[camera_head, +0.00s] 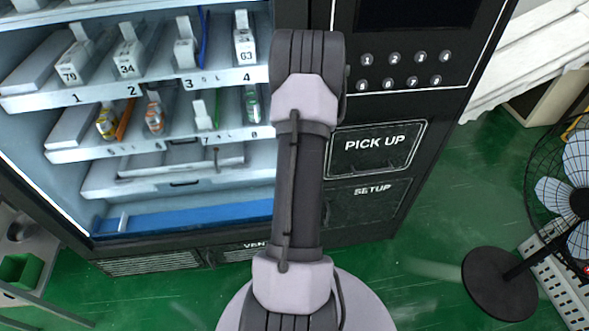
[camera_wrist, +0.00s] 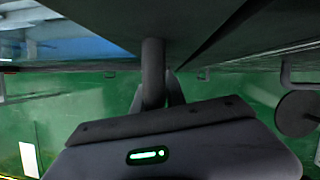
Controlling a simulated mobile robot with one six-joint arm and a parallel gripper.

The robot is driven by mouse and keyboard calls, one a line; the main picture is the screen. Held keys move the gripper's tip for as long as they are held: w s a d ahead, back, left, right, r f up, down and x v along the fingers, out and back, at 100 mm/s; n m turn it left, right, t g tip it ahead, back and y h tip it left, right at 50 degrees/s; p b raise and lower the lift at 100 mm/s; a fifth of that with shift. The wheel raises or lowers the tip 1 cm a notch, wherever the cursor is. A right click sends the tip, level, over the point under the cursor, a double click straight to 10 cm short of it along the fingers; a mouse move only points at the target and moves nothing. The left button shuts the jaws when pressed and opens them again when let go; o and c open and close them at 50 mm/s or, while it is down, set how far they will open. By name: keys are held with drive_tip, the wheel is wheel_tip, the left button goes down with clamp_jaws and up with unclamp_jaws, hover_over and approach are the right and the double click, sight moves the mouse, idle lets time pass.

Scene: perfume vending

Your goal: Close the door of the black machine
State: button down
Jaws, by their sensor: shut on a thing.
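The black machine (camera_head: 400,205) fills the upper left and middle of the head view. Its lit shelves show at the left, beside a black front panel with number buttons. In the wrist view its dark front (camera_wrist: 215,20) spans the top. A dark upright bar, seemingly the door handle (camera_wrist: 153,68), comes down from that front. My gripper (camera_wrist: 172,92) is shut on this bar, its fingers against it. In the head view my arm hides the gripper and the handle. I cannot tell whether a gap remains at the door's edge.
A fan (camera_head: 575,190) on a round black base stands on the green floor (camera_head: 430,275) at the right. A grey stand with a green box (camera_head: 22,268) is at the lower left. The floor right of my arm is clear up to the fan.

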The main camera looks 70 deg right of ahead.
drive_tip(key=shift+w+d+r, duration=0.15)
drive_tip(key=shift+d+r, duration=0.05)
drive_tip(key=shift+d, duration=0.2)
drive_tip(key=c, duration=1.4)
unclamp_jaws()
drive_tip(key=shift+d, duration=0.1)
drive_tip(key=shift+o, duration=0.2)
drive_tip(key=p+v, duration=0.8)
drive_tip(key=v, duration=0.9)
drive_tip(key=shift+p, duration=0.35)
